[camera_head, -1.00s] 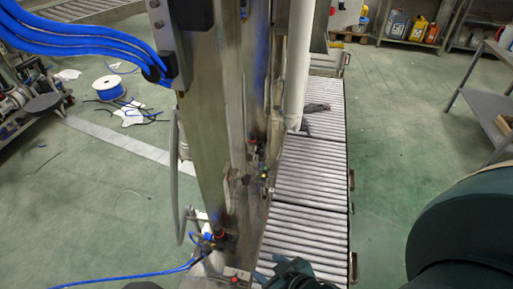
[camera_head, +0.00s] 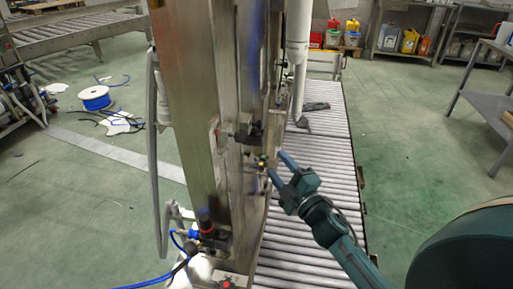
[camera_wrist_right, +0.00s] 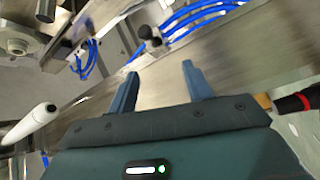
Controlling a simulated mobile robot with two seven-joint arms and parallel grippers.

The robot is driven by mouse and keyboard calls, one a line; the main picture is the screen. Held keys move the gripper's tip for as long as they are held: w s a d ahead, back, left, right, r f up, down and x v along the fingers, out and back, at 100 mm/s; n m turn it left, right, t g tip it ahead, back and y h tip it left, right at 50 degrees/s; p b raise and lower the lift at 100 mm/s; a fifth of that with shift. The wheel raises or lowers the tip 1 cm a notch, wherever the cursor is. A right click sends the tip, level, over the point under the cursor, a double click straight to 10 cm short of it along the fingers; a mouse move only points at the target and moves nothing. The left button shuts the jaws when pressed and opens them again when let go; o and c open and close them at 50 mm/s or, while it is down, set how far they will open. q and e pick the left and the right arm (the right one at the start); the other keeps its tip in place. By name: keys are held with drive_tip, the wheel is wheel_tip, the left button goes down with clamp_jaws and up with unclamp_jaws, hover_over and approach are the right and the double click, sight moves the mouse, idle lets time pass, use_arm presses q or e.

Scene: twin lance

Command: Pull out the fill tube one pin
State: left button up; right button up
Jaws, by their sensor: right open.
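My right gripper (camera_head: 276,163) is open and empty, with its two blue fingers pointing at the steel column. In the right wrist view its fingers (camera_wrist_right: 160,72) are spread with nothing between them. A small fitting with a yellowish part (camera_head: 262,161) sits on the column just left of the fingertips. A white vertical tube (camera_head: 299,40) stands behind the column. The wrist view shows a red-and-black handle (camera_wrist_right: 292,104) right of the fingers and a black knob (camera_wrist_right: 150,35) beyond them. I cannot tell which part is the fill tube one pin. My left gripper is out of view.
The steel column (camera_head: 195,120) stands close on the left of my gripper. A roller conveyor (camera_head: 315,180) runs beneath my right arm, with a dark object (camera_head: 312,107) on it. A grey shelf (camera_head: 490,110) stands at right. Green floor between is clear.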

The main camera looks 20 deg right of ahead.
sight(258, 124)
drive_tip(key=w+d+f+n+t+y+b, duration=0.1)
drive_tip(key=w+d+n+t+y+b, duration=0.4)
drive_tip(key=n+b, duration=0.7)
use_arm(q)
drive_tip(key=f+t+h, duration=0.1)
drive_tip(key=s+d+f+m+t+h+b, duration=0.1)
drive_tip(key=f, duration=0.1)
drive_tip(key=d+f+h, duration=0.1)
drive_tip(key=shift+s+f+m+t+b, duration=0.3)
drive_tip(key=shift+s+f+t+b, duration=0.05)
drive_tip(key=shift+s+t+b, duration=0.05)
use_arm(e)
drive_tip(key=w+a+r+g, duration=0.1)
drive_tip(key=w+r, duration=0.1)
drive_tip(key=w, duration=0.4)
drive_tip(key=w+a+r+m+g+h, duration=0.1)
drive_tip(key=w+a+r, duration=0.1)
drive_tip(key=w, duration=0.4)
drive_tip(key=shift+w+a+r, duration=0.25)
drive_tip(key=shift+r, duration=0.3)
clamp_jaws()
drive_tip(key=shift+s, duration=0.1)
